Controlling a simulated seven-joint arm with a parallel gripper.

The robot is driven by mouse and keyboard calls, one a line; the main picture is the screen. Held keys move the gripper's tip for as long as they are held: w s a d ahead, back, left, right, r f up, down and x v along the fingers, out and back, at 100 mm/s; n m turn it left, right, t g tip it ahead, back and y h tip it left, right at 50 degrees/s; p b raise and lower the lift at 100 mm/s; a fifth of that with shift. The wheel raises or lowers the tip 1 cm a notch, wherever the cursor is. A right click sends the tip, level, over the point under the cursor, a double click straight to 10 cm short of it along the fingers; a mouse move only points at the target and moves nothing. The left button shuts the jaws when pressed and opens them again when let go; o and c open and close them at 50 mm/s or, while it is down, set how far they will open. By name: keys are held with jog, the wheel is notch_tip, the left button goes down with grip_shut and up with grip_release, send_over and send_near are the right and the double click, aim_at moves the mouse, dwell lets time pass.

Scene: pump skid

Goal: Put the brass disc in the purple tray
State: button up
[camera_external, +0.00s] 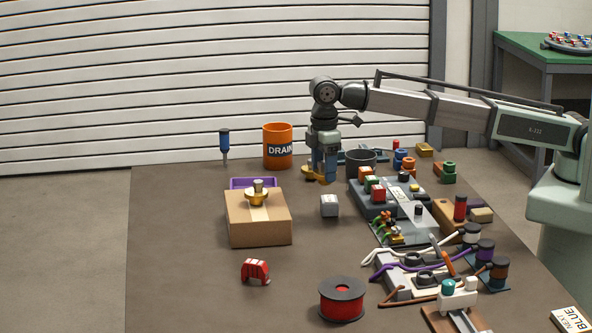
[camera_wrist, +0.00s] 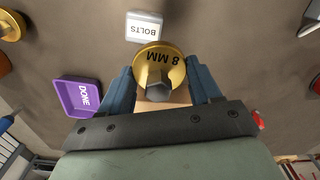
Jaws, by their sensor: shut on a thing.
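My gripper (camera_external: 321,172) is shut on a brass disc (camera_wrist: 160,62) marked 8 MM, with a grey hex knob. The blue fingers grip it on both sides in the wrist view. The disc (camera_external: 309,175) is partly hidden by the fingers in the external view. The purple tray (camera_external: 234,183) is behind a cardboard box, which hides most of it. In the wrist view the purple tray (camera_wrist: 68,99), labelled DONE, looks empty and lies left of the gripper, apart from the disc.
The cardboard box (camera_external: 243,228) carries another brass-coloured round piece (camera_external: 257,196) with an upright knob. An orange DRAIN container (camera_external: 278,146) and a blue-handled tool (camera_external: 224,143) stand behind. A grey BOLTS block (camera_external: 330,206) lies in front of my gripper. Crowded fittings fill the right side.

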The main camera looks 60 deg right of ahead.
jog(key=w+d+r+m, duration=0.1)
jog(key=w+d+m, duration=0.1)
jog(key=w+m, duration=1.85)
jog(key=shift+w+d+f+n, duration=0.1)
jog(key=shift+w+f+n, duration=0.6)
jog(key=shift+f, duration=0.95)
jog(key=shift+w+a+f+n, duration=0.1)
jog(key=shift+w+f+n, duration=0.6)
jog(key=shift+f, duration=0.95)
jog(key=shift+w+d+f+n, duration=0.1)
jog(key=shift+w+f+n, duration=0.55)
jog(key=shift+f, duration=1)
jog(key=shift+w+f, duration=0.1)
jog(key=shift+f, duration=0.05)
jog(key=o, duration=1.1)
